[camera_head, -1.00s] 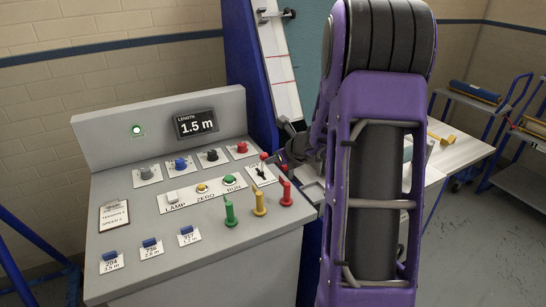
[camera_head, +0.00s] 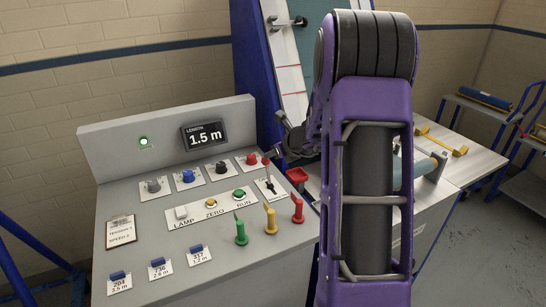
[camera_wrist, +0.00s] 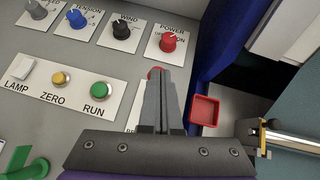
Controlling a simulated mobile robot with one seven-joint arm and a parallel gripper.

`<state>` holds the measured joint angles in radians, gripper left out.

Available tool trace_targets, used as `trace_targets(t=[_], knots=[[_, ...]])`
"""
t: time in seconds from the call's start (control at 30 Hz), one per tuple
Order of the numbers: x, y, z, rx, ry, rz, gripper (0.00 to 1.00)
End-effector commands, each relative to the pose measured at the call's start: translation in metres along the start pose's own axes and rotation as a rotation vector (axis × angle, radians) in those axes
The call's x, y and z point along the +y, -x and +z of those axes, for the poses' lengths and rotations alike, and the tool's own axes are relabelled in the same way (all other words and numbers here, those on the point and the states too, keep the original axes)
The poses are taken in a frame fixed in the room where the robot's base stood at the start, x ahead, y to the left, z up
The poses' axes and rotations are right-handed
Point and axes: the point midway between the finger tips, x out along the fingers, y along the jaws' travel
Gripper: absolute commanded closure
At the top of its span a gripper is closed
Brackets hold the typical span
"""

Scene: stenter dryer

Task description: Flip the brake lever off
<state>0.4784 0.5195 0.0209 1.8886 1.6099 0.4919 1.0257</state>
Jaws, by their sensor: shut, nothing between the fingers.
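The brake lever (camera_head: 268,173) is a thin dark stem with a red ball knob, on a white plate at the right end of the grey control panel (camera_head: 170,222). In the wrist view its red knob (camera_wrist: 154,72) peeks out at the left of my fingertips. The stem and most of the brake label are hidden behind the fingers there. My gripper (camera_wrist: 166,70) is shut and empty, with its fingertips right beside the knob. I cannot tell whether they touch it. In the head view my purple arm hides much of the gripper.
Red, yellow and green upright handles (camera_head: 270,218) stand in front of the lever. The red power knob (camera_wrist: 168,42) lies just beyond my fingertips. A small red tray (camera_wrist: 204,110) is to the right. Lamp, zero and run buttons (camera_wrist: 62,80) lie to the left.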

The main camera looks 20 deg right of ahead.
Motion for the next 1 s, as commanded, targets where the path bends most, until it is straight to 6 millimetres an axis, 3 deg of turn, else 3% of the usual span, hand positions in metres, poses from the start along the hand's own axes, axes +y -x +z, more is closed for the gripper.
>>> trace_targets(t=[0.77,1.0], knots=[[0.0,-0.004,0.002,0.002,-0.001,0.002,1.0],[-0.001,0.028,0.004,-0.001,0.001,-0.001,1.0]])
